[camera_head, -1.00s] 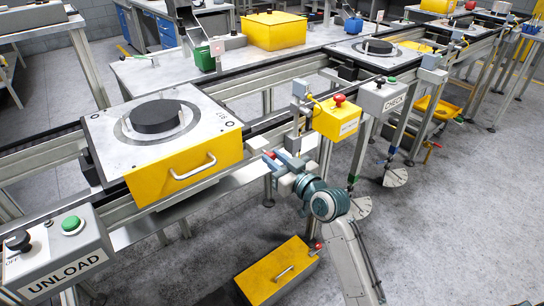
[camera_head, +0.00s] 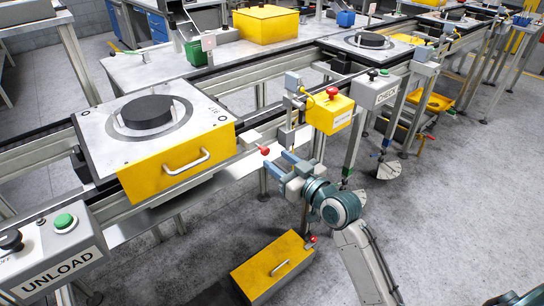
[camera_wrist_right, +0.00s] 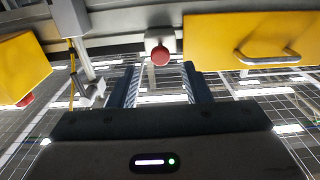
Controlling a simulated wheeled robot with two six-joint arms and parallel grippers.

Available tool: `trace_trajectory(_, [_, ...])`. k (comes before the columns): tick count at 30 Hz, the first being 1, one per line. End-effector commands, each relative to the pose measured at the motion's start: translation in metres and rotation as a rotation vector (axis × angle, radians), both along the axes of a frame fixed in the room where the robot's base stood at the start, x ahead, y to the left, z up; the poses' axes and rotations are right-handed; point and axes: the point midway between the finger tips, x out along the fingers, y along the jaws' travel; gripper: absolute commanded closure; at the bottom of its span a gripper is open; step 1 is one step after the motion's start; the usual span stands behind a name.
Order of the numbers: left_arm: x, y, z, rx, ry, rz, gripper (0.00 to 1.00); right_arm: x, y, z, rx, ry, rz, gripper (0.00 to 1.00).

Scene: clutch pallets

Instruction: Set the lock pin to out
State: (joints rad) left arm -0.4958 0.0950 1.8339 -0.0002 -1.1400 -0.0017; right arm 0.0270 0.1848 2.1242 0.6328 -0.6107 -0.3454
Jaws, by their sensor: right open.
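The lock pin shows as a red round knob (camera_head: 265,151) on a small grey block at the conveyor's front rail, right of the yellow-fronted pallet (camera_head: 178,165). My right gripper (camera_head: 285,163) is open and empty, just right of the knob and apart from it, its fingers pointing toward it. In the right wrist view the knob (camera_wrist_right: 160,56) faces me, centred beyond the gap between my two open fingers (camera_wrist_right: 160,75). How far the pin stands out is hard to tell. My left gripper is out of view.
A yellow box with a red button (camera_head: 331,108) stands on a post close to the right gripper. The UNLOAD panel (camera_head: 50,250) is at front left. A yellow case (camera_head: 274,264) lies on the floor below. Open floor lies to the right.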

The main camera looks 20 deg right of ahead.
Motion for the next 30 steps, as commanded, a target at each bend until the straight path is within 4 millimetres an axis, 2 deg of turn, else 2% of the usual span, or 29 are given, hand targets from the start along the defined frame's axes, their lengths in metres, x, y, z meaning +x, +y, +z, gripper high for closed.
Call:
trace_trajectory(1, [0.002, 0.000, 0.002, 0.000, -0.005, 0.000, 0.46, -0.012, -0.004, -0.002, -0.006, 0.002, 0.001, 0.56])
trace_trajectory(6, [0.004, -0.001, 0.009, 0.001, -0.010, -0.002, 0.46, -0.042, -0.014, -0.001, -0.004, 0.003, 0.003, 0.56])
trace_trajectory(12, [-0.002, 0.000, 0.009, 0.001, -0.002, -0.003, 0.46, -0.060, -0.022, -0.001, -0.002, 0.002, 0.001, 0.56])
trace_trajectory(21, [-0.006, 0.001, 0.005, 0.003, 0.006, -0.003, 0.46, -0.064, -0.023, 0.000, 0.002, 0.001, 0.001, 0.56])
trace_trajectory(30, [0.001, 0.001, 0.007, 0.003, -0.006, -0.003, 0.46, -0.063, -0.023, -0.001, 0.001, 0.003, 0.000, 0.56])
